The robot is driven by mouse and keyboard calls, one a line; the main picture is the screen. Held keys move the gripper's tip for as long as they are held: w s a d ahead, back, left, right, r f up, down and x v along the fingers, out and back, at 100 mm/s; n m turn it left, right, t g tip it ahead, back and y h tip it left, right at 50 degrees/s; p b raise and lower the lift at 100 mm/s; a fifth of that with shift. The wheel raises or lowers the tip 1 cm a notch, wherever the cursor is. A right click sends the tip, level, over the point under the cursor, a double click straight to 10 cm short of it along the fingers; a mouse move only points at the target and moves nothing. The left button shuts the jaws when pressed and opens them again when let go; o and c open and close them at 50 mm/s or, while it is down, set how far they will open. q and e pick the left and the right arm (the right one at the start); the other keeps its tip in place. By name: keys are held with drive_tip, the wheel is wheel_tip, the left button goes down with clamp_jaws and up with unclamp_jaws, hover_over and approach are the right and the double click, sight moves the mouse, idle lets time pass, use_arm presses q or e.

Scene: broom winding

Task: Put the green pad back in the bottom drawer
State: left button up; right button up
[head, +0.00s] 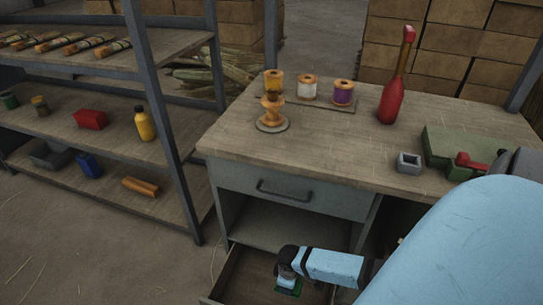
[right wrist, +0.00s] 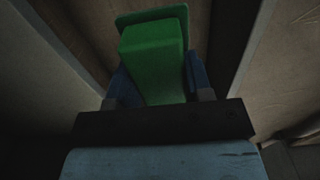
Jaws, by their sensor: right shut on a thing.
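The green pad (right wrist: 152,60) is between the two fingers of my right gripper (right wrist: 155,85) in the right wrist view. The gripper is shut on its block-shaped part, and a wider flat green piece shows at its far end. In the head view my right gripper (head: 287,280) points down inside the open bottom drawer (head: 247,270), and a little of the green pad (head: 290,291) shows under it. Whether the pad touches the drawer floor, I cannot tell. My left gripper is not in view.
Above the drawer are an open shelf space and a closed upper drawer (head: 290,190) with a dark handle. The bench top (head: 340,145) holds thread spools (head: 307,87), a red bottle-shaped thing (head: 393,95) and a green vise-like tool (head: 450,150). A shelf rack (head: 165,120) stands at left.

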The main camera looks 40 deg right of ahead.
drive_tip(key=f+b, duration=0.7)
drive_tip(key=f, duration=0.8)
drive_tip(key=shift+s+f+b, duration=0.15)
drive_tip(key=shift+s+b, duration=0.05)
drive_tip(key=shift+b, duration=0.1)
drive_tip(key=shift+f+b, duration=0.4)
drive_tip(key=shift+f, duration=0.45)
wheel_tip(320, 180, down, 3)
drive_tip(key=shift+r+b, duration=0.1)
drive_tip(key=shift+b, duration=0.8)
drive_tip(key=shift+f, duration=0.35)
drive_tip(key=shift+r, duration=0.1)
drive_tip(key=o, duration=0.9)
drive_tip(key=shift+c, duration=0.2)
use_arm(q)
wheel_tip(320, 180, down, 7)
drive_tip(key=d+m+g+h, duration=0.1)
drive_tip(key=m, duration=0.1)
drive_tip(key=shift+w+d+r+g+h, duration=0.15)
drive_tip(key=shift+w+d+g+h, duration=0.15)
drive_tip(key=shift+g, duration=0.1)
